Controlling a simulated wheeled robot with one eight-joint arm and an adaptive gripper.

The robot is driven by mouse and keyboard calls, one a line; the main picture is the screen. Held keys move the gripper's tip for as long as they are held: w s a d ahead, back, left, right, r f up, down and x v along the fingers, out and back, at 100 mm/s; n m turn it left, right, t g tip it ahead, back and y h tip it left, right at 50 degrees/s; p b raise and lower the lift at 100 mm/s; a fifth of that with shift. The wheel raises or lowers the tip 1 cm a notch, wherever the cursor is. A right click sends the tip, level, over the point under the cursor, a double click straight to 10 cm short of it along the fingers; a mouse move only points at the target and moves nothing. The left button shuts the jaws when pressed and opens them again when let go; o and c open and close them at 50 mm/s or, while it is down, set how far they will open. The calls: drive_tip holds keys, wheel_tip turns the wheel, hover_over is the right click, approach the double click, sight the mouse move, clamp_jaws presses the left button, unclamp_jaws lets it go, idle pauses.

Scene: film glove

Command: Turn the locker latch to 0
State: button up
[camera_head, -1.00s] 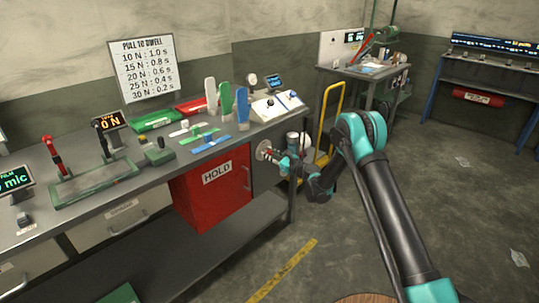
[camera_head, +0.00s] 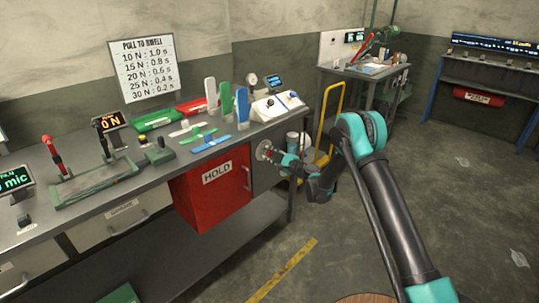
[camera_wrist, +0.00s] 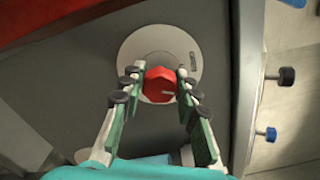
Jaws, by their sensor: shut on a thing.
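The locker latch is a red faceted knob (camera_wrist: 160,85) with a pale pointer line, set on a round light grey plate (camera_wrist: 187,48) in the wrist view. The pointer line lies toward the right of the knob. A small dark label sits at the plate's upper right; I cannot read it. My gripper (camera_wrist: 159,82) is shut on the red knob, one finger on each side. In the head view my gripper (camera_head: 272,155) is at the plate (camera_head: 263,150) on the bench's right end, just right of the red HOLD locker (camera_head: 213,190).
A black knob (camera_wrist: 287,76) and a blue knob (camera_wrist: 270,134) show at right in the wrist view. A yellow cart frame (camera_head: 330,125) stands behind my gripper. Open floor lies at right.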

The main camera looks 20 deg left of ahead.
drive_tip(key=n, duration=0.5)
drive_tip(key=shift+n, duration=0.3)
idle(0.4)
drive_tip(key=o, duration=1.2)
drive_tip(key=shift+d, duration=0.1)
drive_tip(key=v, duration=1.2)
